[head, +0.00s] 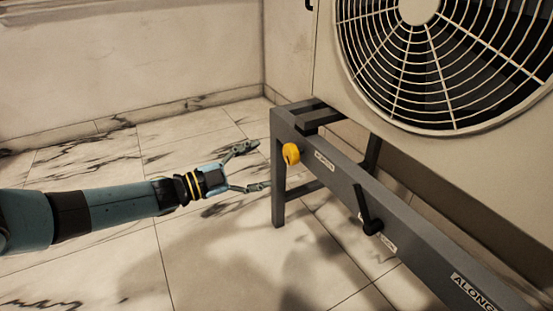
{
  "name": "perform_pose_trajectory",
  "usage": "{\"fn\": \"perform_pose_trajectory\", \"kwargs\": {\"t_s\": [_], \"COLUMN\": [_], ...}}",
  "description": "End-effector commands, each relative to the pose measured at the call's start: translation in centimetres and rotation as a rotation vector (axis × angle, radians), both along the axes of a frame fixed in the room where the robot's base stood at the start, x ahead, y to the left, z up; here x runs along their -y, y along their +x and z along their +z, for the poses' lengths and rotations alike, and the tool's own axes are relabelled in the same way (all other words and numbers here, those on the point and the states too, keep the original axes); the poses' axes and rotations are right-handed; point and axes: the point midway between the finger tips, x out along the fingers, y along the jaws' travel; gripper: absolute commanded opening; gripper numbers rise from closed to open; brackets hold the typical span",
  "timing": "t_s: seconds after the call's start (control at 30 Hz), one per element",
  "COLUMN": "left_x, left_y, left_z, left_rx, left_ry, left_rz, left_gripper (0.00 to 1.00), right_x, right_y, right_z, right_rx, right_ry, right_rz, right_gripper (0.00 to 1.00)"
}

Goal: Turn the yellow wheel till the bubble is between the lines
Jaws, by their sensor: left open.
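The yellow wheel (291,154) is a small round knob on the near face of a dark grey frame, close to the frame's left corner. My left gripper (256,166) is open and empty, with its fingers spread toward the wheel. Its fingertips end a little left of the wheel in the picture, with a gap between. No bubble or lines can be made out in this view. My right gripper is not in view.
The grey frame (330,166) carries a large unit with a round fan grille (440,75). A black lever (367,212) juts from the frame right of the wheel. Small white labels sit beside both. The marble floor (100,150) left of the frame is clear.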

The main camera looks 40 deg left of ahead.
Motion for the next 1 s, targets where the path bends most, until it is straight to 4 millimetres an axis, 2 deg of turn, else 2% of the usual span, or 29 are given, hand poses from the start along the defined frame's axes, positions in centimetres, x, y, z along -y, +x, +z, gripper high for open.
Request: {"fn": "perform_pose_trajectory", "kwargs": {"t_s": [0.1,0.2,0.87,1.0], "left_x": [-0.7,-1.1,-1.2,-0.6], "left_y": [-1.8,-2.6,-3.0,-4.9], "left_z": [0.0,0.0,-0.1,-1.7], "left_rx": [-0.001,-0.001,-0.001,-0.039], "left_ry": [0.001,0.001,0.001,-0.014], "left_rz": [-0.001,-0.001,0.000,0.005], "left_gripper": [0.74,0.74,0.74,0.74], "right_x": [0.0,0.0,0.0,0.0], "right_y": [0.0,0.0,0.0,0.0], "right_z": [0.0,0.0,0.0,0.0], "right_rx": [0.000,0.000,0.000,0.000], "right_ry": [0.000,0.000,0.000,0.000], "right_rz": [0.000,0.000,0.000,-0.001], "right_gripper": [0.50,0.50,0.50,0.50]}}
